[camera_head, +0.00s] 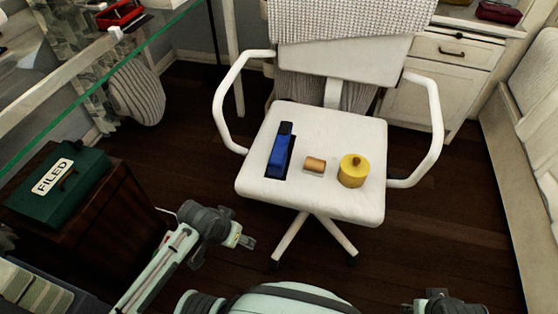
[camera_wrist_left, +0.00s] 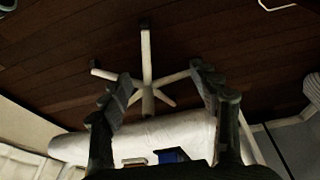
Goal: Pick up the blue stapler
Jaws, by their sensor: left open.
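The blue stapler (camera_head: 280,152) lies lengthwise on the left part of the white chair seat (camera_head: 325,130), its dark end toward the backrest. My left gripper (camera_head: 247,242) is open and empty, in front of and below the seat's front left corner, apart from the stapler. In the left wrist view the open fingers (camera_wrist_left: 160,80) frame the chair's legs. The stapler's blue end (camera_wrist_left: 172,155) shows low there, partly hidden by the gripper body. Part of my right arm's dark end shows at the lower right edge of the head view; its fingers cannot be made out.
A small orange-brown roll (camera_head: 315,165) and a round yellow container (camera_head: 353,171) sit right of the stapler. White armrests (camera_head: 226,105) flank the seat. A green box (camera_head: 62,185) marked FILED stands on a dark wooden cabinet at left. A glass-topped table (camera_head: 110,55) is at upper left.

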